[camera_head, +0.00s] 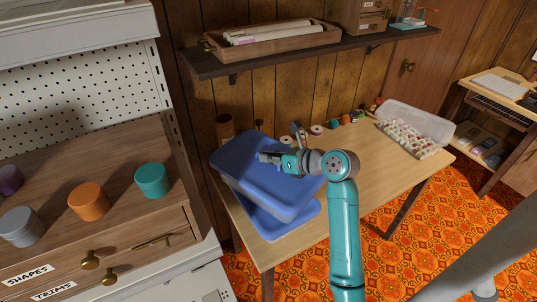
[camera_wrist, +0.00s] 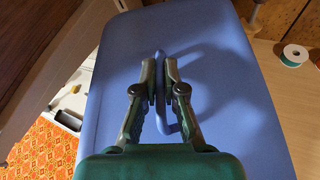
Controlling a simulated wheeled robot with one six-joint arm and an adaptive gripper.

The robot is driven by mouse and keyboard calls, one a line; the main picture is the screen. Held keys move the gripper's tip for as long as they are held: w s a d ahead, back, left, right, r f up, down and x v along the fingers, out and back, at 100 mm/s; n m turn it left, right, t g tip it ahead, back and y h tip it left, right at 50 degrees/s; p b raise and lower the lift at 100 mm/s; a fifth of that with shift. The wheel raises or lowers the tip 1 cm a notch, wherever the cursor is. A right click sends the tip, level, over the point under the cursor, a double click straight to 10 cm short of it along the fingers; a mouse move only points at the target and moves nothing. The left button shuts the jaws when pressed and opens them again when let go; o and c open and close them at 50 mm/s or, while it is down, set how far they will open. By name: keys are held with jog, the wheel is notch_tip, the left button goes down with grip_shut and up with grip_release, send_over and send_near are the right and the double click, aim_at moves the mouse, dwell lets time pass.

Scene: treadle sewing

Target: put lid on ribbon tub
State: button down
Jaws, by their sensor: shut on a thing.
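The blue lid (camera_head: 245,150) is a broad, rounded rectangle above the left part of the wooden table. My gripper (camera_head: 268,157) is shut on the lid's raised loop handle, which shows between the fingers in the wrist view (camera_wrist: 160,92). The lid's flat top (camera_wrist: 215,110) fills most of that view. A second blue piece (camera_head: 290,226), seemingly the ribbon tub, shows below and in front of the lid, on the table. The lid hides most of it, so its inside and any contact between the two cannot be told.
Spools and small items (camera_head: 333,124) line the table's back edge. A clear box of spools (camera_head: 415,130) stands at the back right. A shelf (camera_head: 290,58) overhangs the table's rear. A drawer cabinet (camera_head: 130,240) stands close on the left. The table's middle (camera_head: 385,165) is clear.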

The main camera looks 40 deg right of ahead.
jog(key=c, duration=1.2)
grip_release()
jog(key=shift+s, duration=0.1)
jog(key=v, duration=1.2)
